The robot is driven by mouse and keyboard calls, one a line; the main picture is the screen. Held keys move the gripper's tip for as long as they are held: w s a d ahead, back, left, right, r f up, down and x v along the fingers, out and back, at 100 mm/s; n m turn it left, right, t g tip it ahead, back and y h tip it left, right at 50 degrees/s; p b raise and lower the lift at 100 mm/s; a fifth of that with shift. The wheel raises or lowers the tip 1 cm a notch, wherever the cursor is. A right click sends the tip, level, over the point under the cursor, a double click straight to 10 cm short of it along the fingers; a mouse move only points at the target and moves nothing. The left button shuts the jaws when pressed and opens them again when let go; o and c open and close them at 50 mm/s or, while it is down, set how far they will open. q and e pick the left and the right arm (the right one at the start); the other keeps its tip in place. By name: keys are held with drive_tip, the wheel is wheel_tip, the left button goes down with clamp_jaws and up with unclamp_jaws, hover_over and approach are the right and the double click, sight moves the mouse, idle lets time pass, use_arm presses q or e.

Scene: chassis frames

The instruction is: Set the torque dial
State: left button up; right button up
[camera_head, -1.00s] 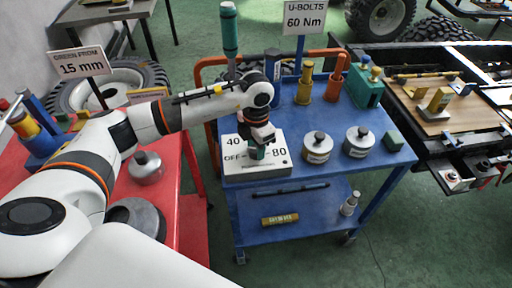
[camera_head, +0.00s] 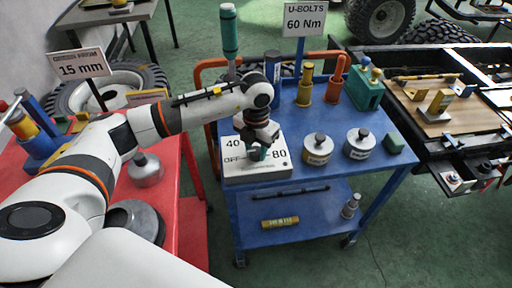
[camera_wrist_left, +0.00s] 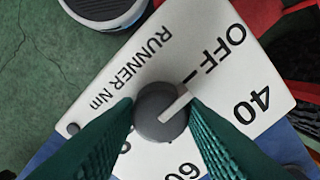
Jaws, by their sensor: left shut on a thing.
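The torque dial box (camera_head: 245,172) is a white panel on the blue trolley, marked OFF, 40 and 80 in the head view. In the left wrist view the panel (camera_wrist_left: 185,50) shows OFF, 40, 60 and "RUNNER Nm". Its round dark grey knob (camera_wrist_left: 160,112) has a pale pointer line aimed about at the OFF tick. My left gripper (camera_head: 259,152) is over the panel, and its green ridged fingers close on the knob from both sides (camera_wrist_left: 163,118). My right gripper is out of view.
A red table (camera_head: 175,195) with a grey weight (camera_head: 146,170) is at left. A chassis frame (camera_head: 440,150) is at right.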

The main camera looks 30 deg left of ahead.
sight(256, 150)
use_arm(q)
drive_tip(key=shift+w, duration=0.1)
drive_tip(key=o, duration=1)
wheel_tip(256, 150, up, 12)
drive_tip(key=shift+r+b, duration=0.1)
drive_tip(key=shift+b, duration=0.55)
